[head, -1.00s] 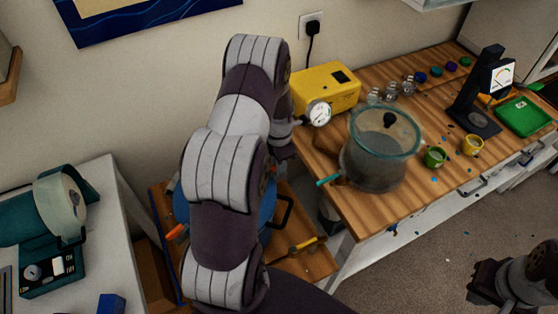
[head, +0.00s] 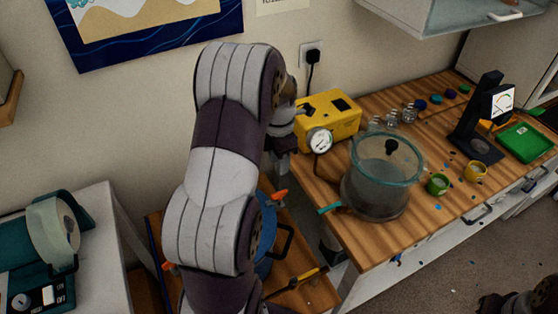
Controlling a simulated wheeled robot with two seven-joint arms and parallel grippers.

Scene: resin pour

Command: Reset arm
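My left arm rises through the middle of the head view, bends at the top and drops on its far side. My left gripper (head: 282,160) is a small dark part at the end, left of the bench. Its fingers are not clear, so I cannot tell whether it is open. A clear chamber with a glass lid (head: 386,160) stands on the wooden bench (head: 330,215), apart from my arm. A blue pot (head: 265,240) sits on the lower wooden surface, largely hidden behind my arm. Only a dark piece of my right arm shows at the lower right edge.
A yellow pump (head: 335,118) with a gauge (head: 320,141) stands at the bench's back left. Green (head: 438,184) and yellow (head: 475,171) cups, a black stand (head: 475,120) and a green tray (head: 525,142) are to the right. A white table (head: 95,215) with teal equipment is at left.

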